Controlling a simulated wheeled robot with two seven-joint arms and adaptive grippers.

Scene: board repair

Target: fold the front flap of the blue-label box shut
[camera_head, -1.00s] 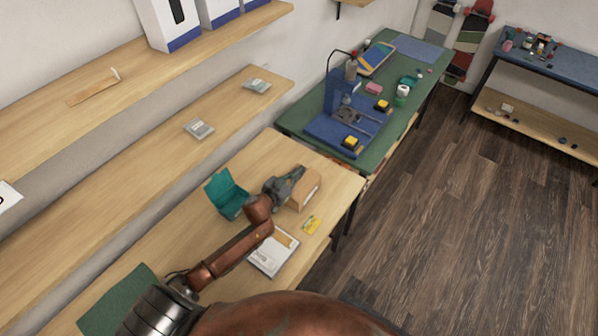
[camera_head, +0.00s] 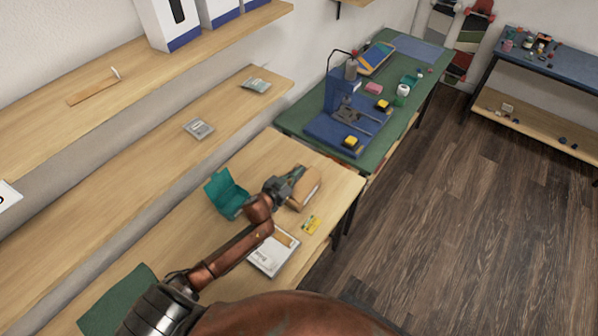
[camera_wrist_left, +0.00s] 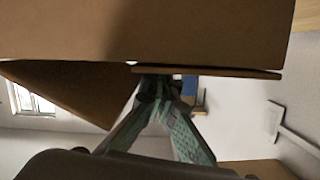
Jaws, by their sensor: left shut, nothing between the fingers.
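A brown cardboard box (camera_head: 308,190) stands near the right edge of the wooden table in the head view; I cannot make out a blue label on it. In the left wrist view its cardboard wall (camera_wrist_left: 200,32) fills the top, with a thin flap (camera_wrist_left: 215,72) seen nearly edge-on below it and another slanting flap (camera_wrist_left: 75,92) at left. My left gripper (camera_head: 293,178) is at the box's near left side in the head view. Its teal fingers (camera_wrist_left: 163,90) are shut, empty, with the tips at the flap's edge; contact is unclear. My right gripper is out of view.
A teal open case (camera_head: 227,194) stands left of the gripper. Wooden shelves (camera_head: 150,142) run along the left wall. A green bench (camera_head: 300,122) with tools adjoins behind.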

